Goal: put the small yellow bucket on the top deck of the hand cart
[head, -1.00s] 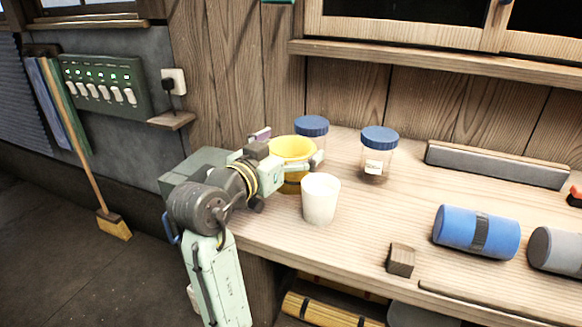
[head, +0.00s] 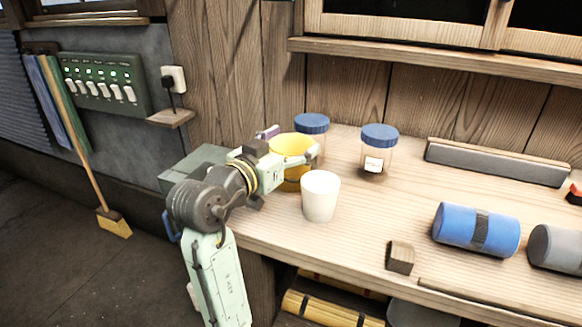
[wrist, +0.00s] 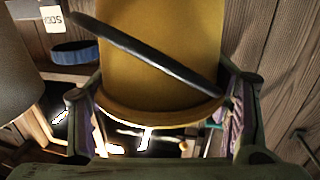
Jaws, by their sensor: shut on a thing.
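The small yellow bucket (head: 294,146) is at the left end of the wooden workbench, between my gripper's fingers. My gripper (head: 292,153) is shut on it, with one finger along its near right side. In the wrist view the bucket (wrist: 165,40) fills the upper middle, with a dark band slanting across it. The fingers of my gripper (wrist: 160,98) are on either side of its rim. The bucket's base is partly hidden by my arm and a white cup, so I cannot tell whether it touches the bench. I cannot make out the hand cart.
The white cup (head: 320,197) stands close in front of the bucket. Two blue-lidded jars (head: 311,126) (head: 378,150) stand behind and to the right. A wooden block (head: 400,257) and a blue roll (head: 476,231) lie further right. Open floor (head: 110,275) is at left.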

